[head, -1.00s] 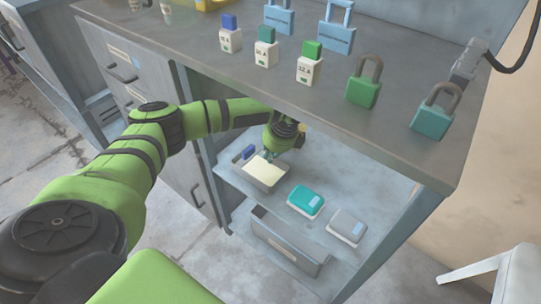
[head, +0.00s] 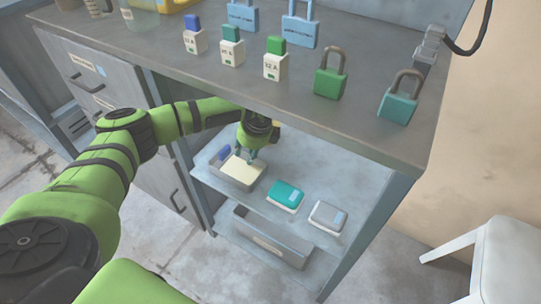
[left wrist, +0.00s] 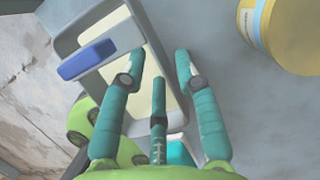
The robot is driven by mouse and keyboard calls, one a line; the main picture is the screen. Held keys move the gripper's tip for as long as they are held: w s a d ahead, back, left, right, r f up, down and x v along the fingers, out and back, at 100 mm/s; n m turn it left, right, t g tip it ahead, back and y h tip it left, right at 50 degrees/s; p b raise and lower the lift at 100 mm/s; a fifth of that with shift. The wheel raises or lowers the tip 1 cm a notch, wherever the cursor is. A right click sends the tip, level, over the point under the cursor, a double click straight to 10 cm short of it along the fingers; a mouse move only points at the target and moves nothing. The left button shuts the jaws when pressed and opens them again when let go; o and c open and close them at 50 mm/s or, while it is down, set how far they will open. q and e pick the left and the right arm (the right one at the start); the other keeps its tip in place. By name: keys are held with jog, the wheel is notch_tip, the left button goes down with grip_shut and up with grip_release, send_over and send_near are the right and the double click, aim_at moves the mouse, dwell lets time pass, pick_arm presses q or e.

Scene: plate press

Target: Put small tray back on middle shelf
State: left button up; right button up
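The small tray (head: 231,182) is a grey open tray on the middle shelf, under the worktop. It holds a cream block (head: 243,170) and a blue piece (head: 224,153); it also shows in the left wrist view (left wrist: 141,17). My left gripper (head: 249,155) is at the tray's far right side. In the left wrist view its teal fingers (left wrist: 160,60) are spread apart, one over the tray's inside and one beyond its side wall. The wall runs between them, and I see no firm contact. My right gripper is in neither view.
On the same shelf (head: 260,208) stand a teal box (head: 285,196) and a grey box (head: 328,216). A grey bin (head: 271,240) sits below. The worktop above carries padlocks (head: 330,84). A yellow container (left wrist: 282,35) is beside the tray. A white stool (head: 490,255) stands at right.

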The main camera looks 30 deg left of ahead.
pick_arm(q)
jog(key=p+v, duration=0.1)
jog(key=v, duration=0.2)
jog(key=shift+w+r, duration=0.1)
jog(key=shift+r, duration=0.05)
jog(key=shift+p+v, duration=0.35)
jog(key=shift+v, duration=0.65)
jog(key=d, duration=0.4)
jog(key=d+p, duration=0.1)
jog(key=d, duration=0.3)
jog(key=s+d, duration=0.1)
jog(key=d, duration=0.3)
jog(key=shift+f, duration=0.35)
jog(key=shift+s, duration=0.1)
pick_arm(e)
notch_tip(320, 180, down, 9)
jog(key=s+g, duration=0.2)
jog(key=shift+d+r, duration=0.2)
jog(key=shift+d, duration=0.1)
pick_arm(q)
jog(key=shift+a, duration=0.1)
